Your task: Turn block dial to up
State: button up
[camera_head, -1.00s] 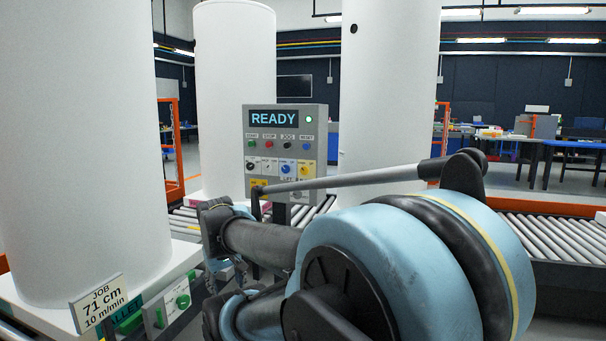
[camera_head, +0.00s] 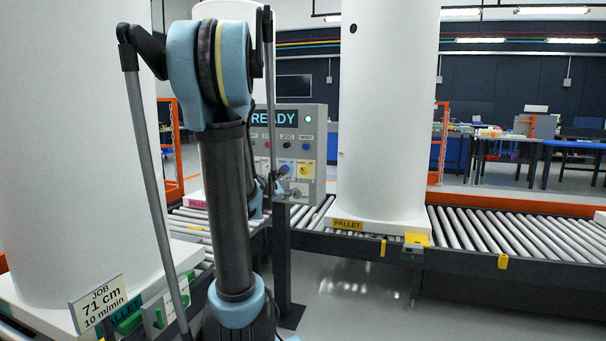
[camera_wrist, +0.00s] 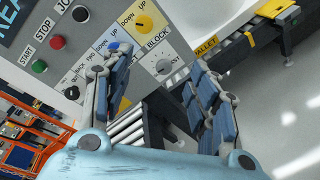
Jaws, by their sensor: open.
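The control panel stands on a post and shows READY in the head view (camera_head: 314,140). The yellow block dial (camera_head: 304,170) is on its right side, and it also shows in the wrist view (camera_wrist: 144,23). DOWN and UP are printed on its yellow label, with BLOCK beside it. I cannot tell which word its pointer faces. My gripper (camera_wrist: 155,65) is open and empty in front of the panel, its fingers apart below the yellow dial in the wrist view. A grey dial (camera_wrist: 163,66) shows between the fingers. In the head view my arm hides the panel's left part.
A blue dial (camera_wrist: 113,47) is beside the left finger. Start, stop and jog buttons (camera_wrist: 57,42) lie farther left. Roller conveyors (camera_head: 520,232) run behind and right. White tanks stand around, one on a pallet (camera_head: 348,224). The floor right of the post is clear.

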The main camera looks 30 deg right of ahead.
jog(key=w+d+n+t, duration=0.2)
jog(key=w+d+n, duration=0.1)
jog(key=d+n, duration=0.15)
jog(key=n, duration=0.2)
send_near(304, 170)
jog(key=shift+h, duration=0.3)
jog(key=x, duration=1)
jog(key=shift+w+f, duration=0.25)
jog(key=shift+w, duration=0.05)
jog(key=shift+d, duration=0.1)
jog(key=c, duration=1.1)
